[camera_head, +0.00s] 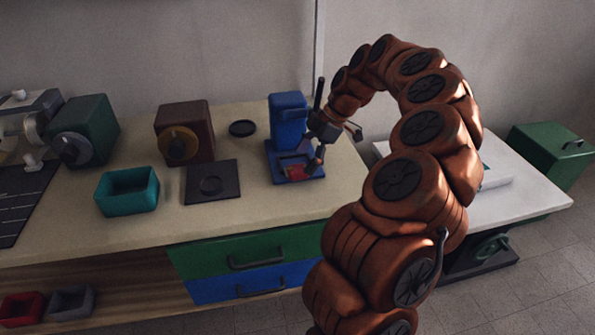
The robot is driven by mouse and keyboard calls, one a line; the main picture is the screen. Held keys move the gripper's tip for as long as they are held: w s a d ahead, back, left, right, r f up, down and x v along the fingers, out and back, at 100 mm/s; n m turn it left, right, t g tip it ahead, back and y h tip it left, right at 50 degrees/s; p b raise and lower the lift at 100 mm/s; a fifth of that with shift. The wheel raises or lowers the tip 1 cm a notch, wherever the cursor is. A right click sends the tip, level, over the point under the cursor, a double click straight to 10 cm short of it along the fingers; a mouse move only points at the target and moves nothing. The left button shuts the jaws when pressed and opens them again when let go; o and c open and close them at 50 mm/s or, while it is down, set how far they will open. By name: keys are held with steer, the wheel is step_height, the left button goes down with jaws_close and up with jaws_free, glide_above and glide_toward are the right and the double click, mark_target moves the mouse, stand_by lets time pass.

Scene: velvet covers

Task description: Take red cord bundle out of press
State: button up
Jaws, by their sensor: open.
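The blue press (287,125) stands at the right end of the cream worktop, with a tall back column and a low framed base. The red cord bundle (297,172) lies in the press's base, small and partly covered by my gripper. My gripper (312,160) is open, at the right side of the press, with its fingers pointing down close to the bundle. One finger reaches near the front right of the base. I cannot tell whether any finger touches the bundle.
Left of the press are a dark plate (212,190) with a round recess, a black disc (242,128), a brown box with a dial (184,132) and a teal bin (128,190). A white table (520,205) stands at right. The worktop's front strip is clear.

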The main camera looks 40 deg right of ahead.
mark_target(298, 168)
steer(key=shift+x, duration=1.55)
steer(key=c, duration=1.1)
steer(key=shift+c, duration=0.2)
steer(key=shift+r, duration=0.2)
